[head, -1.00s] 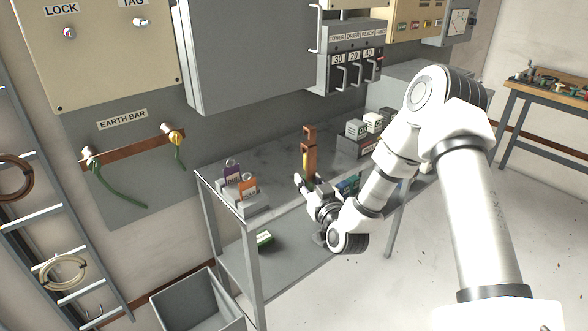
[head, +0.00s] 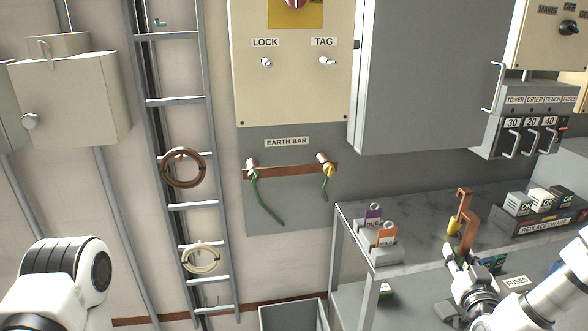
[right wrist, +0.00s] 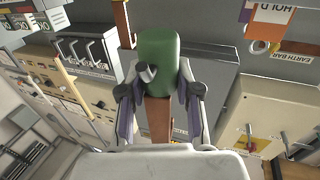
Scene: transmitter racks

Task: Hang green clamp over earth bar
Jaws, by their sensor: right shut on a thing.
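My right gripper (head: 455,252) is over the bench's front part, shut on the green clamp. In the right wrist view the clamp's green body (right wrist: 158,50) sits between the fingers, with copper-coloured parts above and below it. In the head view its copper hook (head: 467,232) stands upright above the fingers; the green body is hard to make out there. The copper earth bar (head: 290,172) is on the wall panel at left, well apart from the clamp. My left gripper is out of view.
The bench (head: 420,215) carries purple and orange tags (head: 386,237) near its left corner and fuse boxes (head: 545,200) at right. A grey bin (head: 290,312) stands below the earth bar. A ladder (head: 183,120) leans at left. The space before the bar looks clear.

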